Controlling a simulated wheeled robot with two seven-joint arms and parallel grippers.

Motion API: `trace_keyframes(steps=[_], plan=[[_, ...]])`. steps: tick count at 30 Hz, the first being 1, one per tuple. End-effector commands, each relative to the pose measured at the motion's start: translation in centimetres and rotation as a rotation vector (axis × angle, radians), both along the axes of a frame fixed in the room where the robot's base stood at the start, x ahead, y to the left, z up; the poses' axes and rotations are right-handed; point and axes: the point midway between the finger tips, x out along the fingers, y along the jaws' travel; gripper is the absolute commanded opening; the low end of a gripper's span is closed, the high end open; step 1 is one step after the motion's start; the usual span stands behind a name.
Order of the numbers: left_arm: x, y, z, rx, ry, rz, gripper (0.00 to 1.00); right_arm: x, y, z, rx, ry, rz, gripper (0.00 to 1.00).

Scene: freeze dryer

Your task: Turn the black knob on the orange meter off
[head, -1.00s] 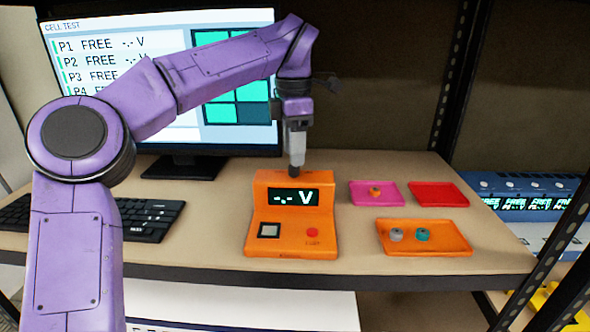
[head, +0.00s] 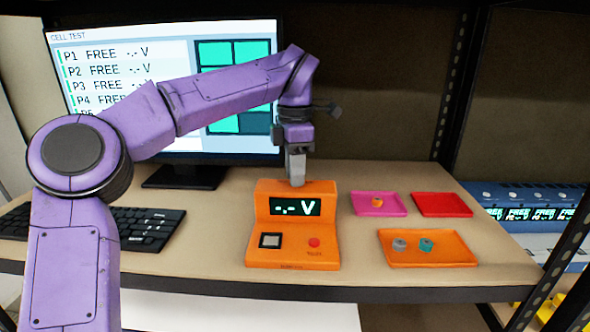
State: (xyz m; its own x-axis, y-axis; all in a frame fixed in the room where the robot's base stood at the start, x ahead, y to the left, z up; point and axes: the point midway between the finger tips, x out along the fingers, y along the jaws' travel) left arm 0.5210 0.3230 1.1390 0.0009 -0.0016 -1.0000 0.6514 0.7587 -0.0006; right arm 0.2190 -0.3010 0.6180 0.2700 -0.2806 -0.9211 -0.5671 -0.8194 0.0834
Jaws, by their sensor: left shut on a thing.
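The orange meter (head: 261,205) stands on the bench in the middle of the head view. Its display (head: 295,207) reads "-.- V". The black knob does not show; the fingers cover the spot where a dark piece showed earlier. My right gripper is not in view.
To the right lie a magenta tray (head: 364,209) with an orange piece, an empty red tray (head: 441,205) and an orange tray (head: 450,252) with grey and teal pieces. A monitor (head: 180,53) and keyboard (head: 150,228) stand left. A shelf post (head: 455,85) rises at right.

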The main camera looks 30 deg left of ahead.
Motion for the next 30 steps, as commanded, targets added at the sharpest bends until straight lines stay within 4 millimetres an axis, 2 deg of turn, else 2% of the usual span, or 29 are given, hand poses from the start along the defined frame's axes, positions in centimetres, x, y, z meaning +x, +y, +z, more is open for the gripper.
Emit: trace_keyframes(steps=[8, 30], plan=[[0.0, 0.0, 0.0, 0.001, 0.002, 0.154, 0.0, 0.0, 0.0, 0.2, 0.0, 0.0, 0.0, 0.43], [-0.1, -0.2, -0.2, 0.001, 0.003, 0.851, 0.0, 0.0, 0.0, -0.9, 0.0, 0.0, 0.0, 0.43]])
